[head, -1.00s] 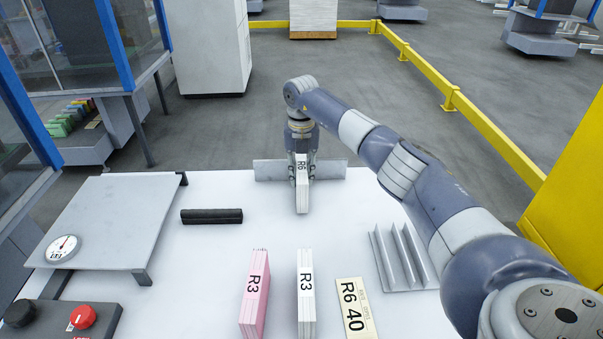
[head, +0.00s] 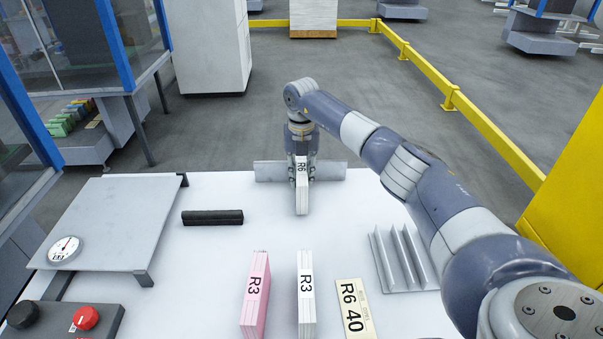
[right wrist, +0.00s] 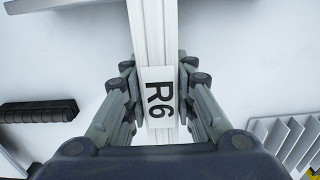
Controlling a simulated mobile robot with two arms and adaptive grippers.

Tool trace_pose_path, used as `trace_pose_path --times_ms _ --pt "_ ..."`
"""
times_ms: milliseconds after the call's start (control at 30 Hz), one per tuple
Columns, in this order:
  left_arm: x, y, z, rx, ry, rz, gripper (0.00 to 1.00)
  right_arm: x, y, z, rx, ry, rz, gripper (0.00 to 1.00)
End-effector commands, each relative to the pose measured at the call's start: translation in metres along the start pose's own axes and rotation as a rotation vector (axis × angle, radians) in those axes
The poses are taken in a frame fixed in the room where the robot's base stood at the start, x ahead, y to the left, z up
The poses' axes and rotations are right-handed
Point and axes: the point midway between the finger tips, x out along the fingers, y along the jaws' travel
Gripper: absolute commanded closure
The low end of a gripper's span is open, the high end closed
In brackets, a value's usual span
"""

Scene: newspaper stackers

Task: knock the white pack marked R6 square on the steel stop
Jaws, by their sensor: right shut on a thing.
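The white pack marked R6 (head: 302,194) stands on edge at the far side of the white table, in front of the steel stop (head: 270,171). My right gripper (head: 301,178) comes down over it and is shut on it. In the right wrist view the pack (right wrist: 155,40) runs between the gripper's fingers (right wrist: 159,98), its R6 label facing the camera. The steel stop is a low upright plate showing on both sides of the gripper. Whether the pack's far end touches the stop is hidden by the gripper. My left gripper is not in view.
A pink R3 pack (head: 255,295) and a white R3 pack (head: 306,294) stand near the front, beside an R6 40 card (head: 355,310). A black bar (head: 212,217) lies left of the stop. A ribbed metal rack (head: 402,260) stands right; a scale platform (head: 110,222) stands left.

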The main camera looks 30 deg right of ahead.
Motion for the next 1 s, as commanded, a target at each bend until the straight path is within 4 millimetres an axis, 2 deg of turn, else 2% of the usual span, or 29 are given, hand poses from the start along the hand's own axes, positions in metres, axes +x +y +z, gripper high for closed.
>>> trace_pose_path --times_ms 100,500,833,1000 --pt "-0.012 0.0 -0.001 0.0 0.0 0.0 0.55 -0.004 -0.001 -0.007 -0.001 0.001 0.0 1.0" --pt "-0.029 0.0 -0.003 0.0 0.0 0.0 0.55 -0.001 0.0 -0.03 -0.003 0.007 -0.001 1.0" --pt "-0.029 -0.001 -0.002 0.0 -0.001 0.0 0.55 0.0 0.0 -0.031 -0.002 0.008 -0.001 1.0" --pt "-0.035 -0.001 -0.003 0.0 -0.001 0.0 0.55 -0.007 0.0 -0.031 -0.002 0.008 -0.001 1.0"
